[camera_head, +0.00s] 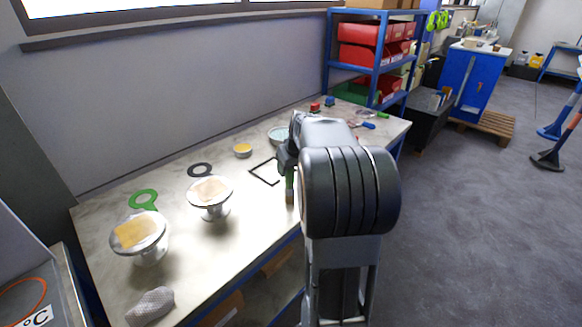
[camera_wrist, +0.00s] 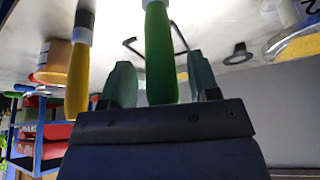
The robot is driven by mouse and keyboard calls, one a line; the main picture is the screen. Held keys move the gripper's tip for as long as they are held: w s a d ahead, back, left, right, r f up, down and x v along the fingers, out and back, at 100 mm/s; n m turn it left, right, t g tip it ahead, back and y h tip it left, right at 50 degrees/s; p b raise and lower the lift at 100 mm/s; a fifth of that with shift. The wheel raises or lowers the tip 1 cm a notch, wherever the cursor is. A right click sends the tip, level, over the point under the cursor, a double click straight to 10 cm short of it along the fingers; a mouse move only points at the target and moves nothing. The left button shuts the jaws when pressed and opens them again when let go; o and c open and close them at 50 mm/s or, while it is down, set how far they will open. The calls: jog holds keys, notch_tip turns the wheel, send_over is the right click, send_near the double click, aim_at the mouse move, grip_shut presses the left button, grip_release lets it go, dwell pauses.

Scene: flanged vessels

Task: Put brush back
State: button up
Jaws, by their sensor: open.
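A green handle (camera_wrist: 160,55), which looks like the brush's, stands between my fingers in the wrist view; its far end is cut off by the picture's edge. A green bit of it (camera_head: 290,187) shows below my gripper in the head view. My gripper (camera_wrist: 161,82) is open, one finger on each side of the handle, and I cannot tell whether either touches it. A second, yellow handle (camera_wrist: 78,78) with a dark band is just outside the left finger. A black square outline (camera_head: 264,171) lies on the table beside my gripper. My arm hides part of the table.
Two flanged vessels with tan tops (camera_head: 140,233) (camera_head: 210,189) stand on the table (camera_head: 235,240). A green ring (camera_head: 143,199), a black ring (camera_head: 200,170) and a yellow-topped tin (camera_head: 243,151) lie behind. A grey cloth-like thing (camera_head: 150,306) lies in front. A blue shelf (camera_head: 352,69) stands behind.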

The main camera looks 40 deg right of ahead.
jog(key=v, duration=1.2)
jog(key=s+a+f, duration=0.4)
jog(key=a, duration=0.3)
jog(key=s+a+f+n, duration=0.1)
jog(key=s+a+f, duration=0.3)
jog(key=a, duration=0.4)
jog(key=s+a+f+g, duration=0.1)
jog(key=s+a+f, duration=0.3)
jog(key=a, duration=0.4)
jog(key=shift+s+f+n+y, duration=0.2)
jog(key=shift+f+n+y, duration=0.1)
jog(key=shift+f+y, duration=0.15)
jog(key=shift+r+p, duration=1.35)
jog(key=shift+r, duration=0.05)
